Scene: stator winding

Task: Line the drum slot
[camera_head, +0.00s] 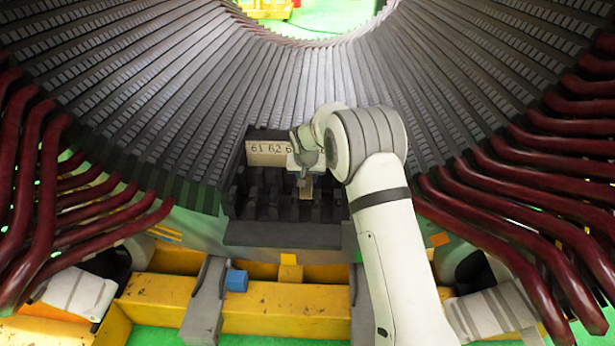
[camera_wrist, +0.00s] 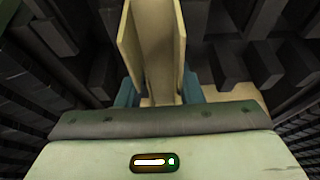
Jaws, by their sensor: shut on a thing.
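A cream U-shaped liner (camera_wrist: 152,45) stands out from between the blue fingertips of my gripper (camera_wrist: 158,98) in the wrist view. My gripper is shut on it. In the head view a small tan part of the liner (camera_head: 306,188) shows below my gripper (camera_head: 305,172), in front of the drum's lower middle. The drum (camera_head: 200,70) is a large dark grey curved bore with many narrow slots. A tan label plate (camera_head: 267,153) reading "61 62 6" sits just left of my gripper, partly covered by it. I cannot tell whether the liner touches a slot.
Dark red coil bars (camera_head: 40,180) fan out at the left, and more red bars (camera_head: 530,210) at the right. Dark blocks (camera_head: 265,205) stand below the label plate. A yellow beam (camera_head: 270,310) with a blue block (camera_head: 236,280) lies in front. The bore's middle is open.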

